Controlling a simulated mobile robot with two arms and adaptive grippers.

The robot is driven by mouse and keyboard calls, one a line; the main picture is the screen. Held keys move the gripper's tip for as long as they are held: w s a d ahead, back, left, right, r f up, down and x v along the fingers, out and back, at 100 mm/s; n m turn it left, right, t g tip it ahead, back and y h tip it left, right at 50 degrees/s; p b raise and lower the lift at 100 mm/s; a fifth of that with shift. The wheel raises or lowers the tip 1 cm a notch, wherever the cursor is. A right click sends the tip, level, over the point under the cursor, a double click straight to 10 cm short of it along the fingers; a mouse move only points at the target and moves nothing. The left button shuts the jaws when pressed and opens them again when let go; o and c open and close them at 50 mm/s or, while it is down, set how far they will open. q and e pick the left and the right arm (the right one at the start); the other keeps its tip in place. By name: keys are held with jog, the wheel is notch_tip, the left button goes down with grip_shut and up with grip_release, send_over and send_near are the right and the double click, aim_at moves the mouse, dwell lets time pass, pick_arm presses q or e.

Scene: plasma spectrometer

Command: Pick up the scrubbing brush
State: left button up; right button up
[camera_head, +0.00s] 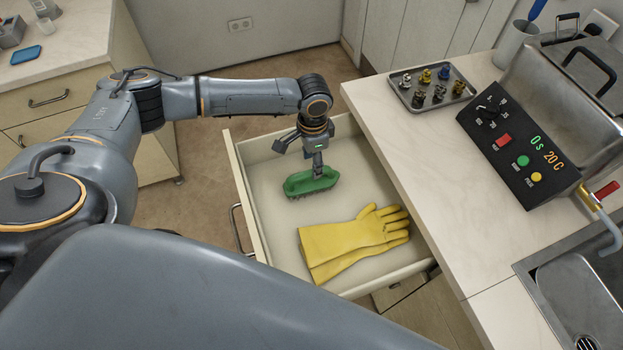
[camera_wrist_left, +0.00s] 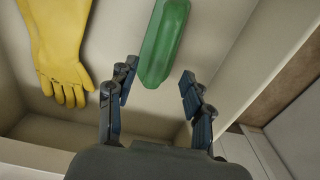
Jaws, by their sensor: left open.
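The scrubbing brush (camera_head: 310,182) is green and lies in the open drawer, beside the yellow gloves. In the left wrist view the brush (camera_wrist_left: 164,42) shows as a long green body, its near end between and just beyond my fingertips. My left gripper (camera_head: 300,147) is over the drawer at the brush, with one finger overlapping the brush in the head view. In the left wrist view the left gripper (camera_wrist_left: 157,83) is open, with a gap between the two fingers and nothing held. I cannot tell whether a finger touches the brush. My right gripper is not in view.
The drawer (camera_head: 240,178) has raised walls around the brush. Yellow rubber gloves (camera_head: 345,243) lie close to it. The counter (camera_head: 400,140) overhangs at the right, with a small tray (camera_head: 408,96) and a control box (camera_head: 520,150). Bare floor (camera_head: 205,165) lies left of the drawer.

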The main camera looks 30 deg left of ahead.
aim_at(312, 180)
pick_arm(q)
jog(key=shift+f, duration=0.25)
jog(key=shift+s+f+p, duration=0.1)
jog(key=shift+f+p, duration=0.2)
jog(key=shift+f, duration=0.5)
notch_tip(312, 180, down, 3)
jog(key=shift+f, duration=0.35)
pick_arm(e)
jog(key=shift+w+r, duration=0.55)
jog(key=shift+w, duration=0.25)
pick_arm(q)
grip_shut()
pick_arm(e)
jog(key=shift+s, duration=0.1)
